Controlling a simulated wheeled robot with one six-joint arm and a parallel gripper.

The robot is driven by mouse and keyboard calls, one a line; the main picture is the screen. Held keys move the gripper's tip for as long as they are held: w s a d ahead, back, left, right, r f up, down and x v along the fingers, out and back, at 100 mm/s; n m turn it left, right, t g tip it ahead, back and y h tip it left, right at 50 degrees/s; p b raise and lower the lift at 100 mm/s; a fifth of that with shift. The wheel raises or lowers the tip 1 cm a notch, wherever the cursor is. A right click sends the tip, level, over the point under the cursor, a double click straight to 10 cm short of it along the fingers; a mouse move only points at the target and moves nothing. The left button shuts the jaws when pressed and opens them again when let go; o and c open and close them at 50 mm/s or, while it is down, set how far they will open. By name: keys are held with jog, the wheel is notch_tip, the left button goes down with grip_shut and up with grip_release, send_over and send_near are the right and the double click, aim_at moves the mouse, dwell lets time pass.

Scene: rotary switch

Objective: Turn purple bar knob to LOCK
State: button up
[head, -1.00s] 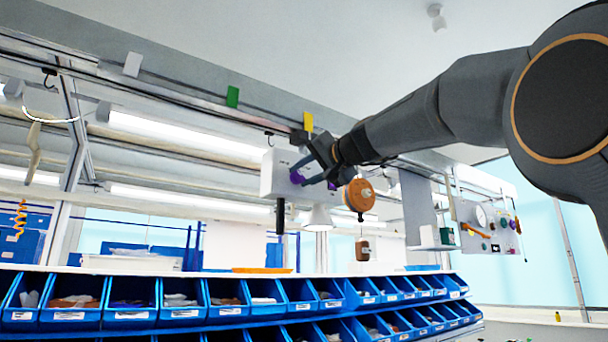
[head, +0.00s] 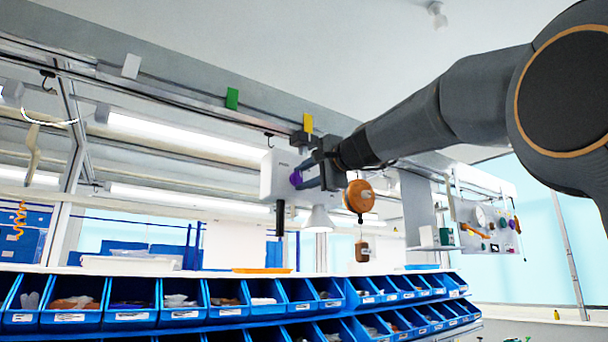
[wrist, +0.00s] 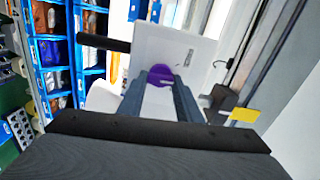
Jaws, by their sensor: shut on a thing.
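The purple bar knob (head: 296,178) sits on the front of a white switch box (head: 269,176) that hangs under the rail. In the wrist view the knob (wrist: 160,77) shows as a purple disc between my fingertips, on the white panel (wrist: 170,45). My gripper (head: 306,176) reaches the box from the right. In the wrist view its two blue-grey fingers (wrist: 161,78) are shut on the knob. The fingers hide part of the knob and its bar. I cannot read a LOCK mark in either view.
An orange-brown reel (head: 360,196) with a hook hangs just right of the gripper. A white lamp shade (head: 319,219) and a dark rod (head: 280,219) hang below the box. Rows of blue bins (head: 131,300) stand below. A yellow tag (head: 308,122) is on the rail above.

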jog(key=m+p, duration=0.2)
jog(key=m, duration=0.3)
jog(key=shift+m, duration=0.3)
jog(key=shift+f+m+p, duration=0.1)
jog(key=shift+m+p, duration=0.85)
jog(key=shift+m, duration=1.15)
jog(key=o, duration=1)
jog(key=shift+o, duration=0.2)
jog(key=shift+s, duration=0.15)
jog(key=b+v, duration=0.3)
jog(key=v, duration=0.4)
jog(key=shift+s+d, duration=0.2)
jog(key=shift+s, duration=0.05)
